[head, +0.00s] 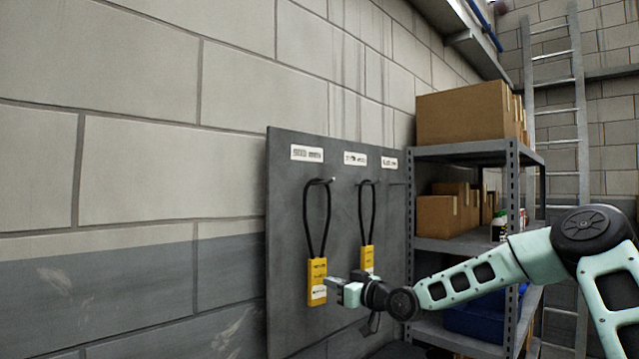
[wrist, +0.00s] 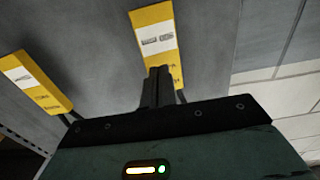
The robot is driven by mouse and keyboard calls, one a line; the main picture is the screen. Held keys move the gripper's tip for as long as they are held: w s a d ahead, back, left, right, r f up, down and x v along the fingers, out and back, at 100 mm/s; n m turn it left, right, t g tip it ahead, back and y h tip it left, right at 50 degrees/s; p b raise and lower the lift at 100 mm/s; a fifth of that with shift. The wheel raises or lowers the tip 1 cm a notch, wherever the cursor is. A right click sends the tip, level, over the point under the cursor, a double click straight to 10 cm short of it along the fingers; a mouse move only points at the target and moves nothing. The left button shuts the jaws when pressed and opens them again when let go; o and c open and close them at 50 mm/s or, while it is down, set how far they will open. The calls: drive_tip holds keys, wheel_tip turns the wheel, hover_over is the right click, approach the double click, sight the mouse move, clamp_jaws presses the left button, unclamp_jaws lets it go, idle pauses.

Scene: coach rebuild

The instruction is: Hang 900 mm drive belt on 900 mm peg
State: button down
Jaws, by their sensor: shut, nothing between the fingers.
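A black drive belt (head: 306,215) with a yellow tag (head: 317,270) hangs from the left peg (head: 330,181). A second belt (head: 362,210) with a yellow tag (head: 367,256) hangs from the middle peg (head: 376,181). I cannot tell which belt is the 900 mm one. My gripper (head: 331,288) is shut and empty, just right of the left tag. In the wrist view, my shut fingers (wrist: 158,85) overlap the end of one tag (wrist: 155,40); contact is unclear. The other tag (wrist: 35,82) is farther left.
The right label (head: 389,163) has no belt visible under it. A metal shelf (head: 460,152) with cardboard boxes (head: 465,112) stands right of the board, behind my arm. A ladder (head: 553,110) leans at the far right. The block wall left of the board is clear.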

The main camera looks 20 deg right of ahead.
drive_tip(key=v, duration=0.7)
drive_tip(key=shift+s+p, duration=0.3)
drive_tip(key=shift+p, duration=0.15)
idle(0.4)
idle(0.4)
drive_tip(key=s+a+f+n+g+b, duration=0.2)
drive_tip(key=s+a+f+g, duration=0.3)
drive_tip(key=a+f, duration=0.4)
drive_tip(key=s+a+f+n+g+b, duration=0.1)
drive_tip(key=s+a+f+g, duration=0.4)
drive_tip(key=a, duration=0.7)
drive_tip(key=s+a+f+g+h+b, duration=0.2)
drive_tip(key=s+g+h, duration=0.1)
drive_tip(key=s, duration=1.3)
drive_tip(key=s+a+f+g+h+b, duration=0.2)
drive_tip(key=s+g+h+b, duration=0.1)
drive_tip(key=s, duration=1.3)
drive_tip(key=shift+s+a+f+g, duration=0.15)
drive_tip(key=shift+a+f+g, duration=0.05)
drive_tip(key=shift+a+g, duration=0.15)
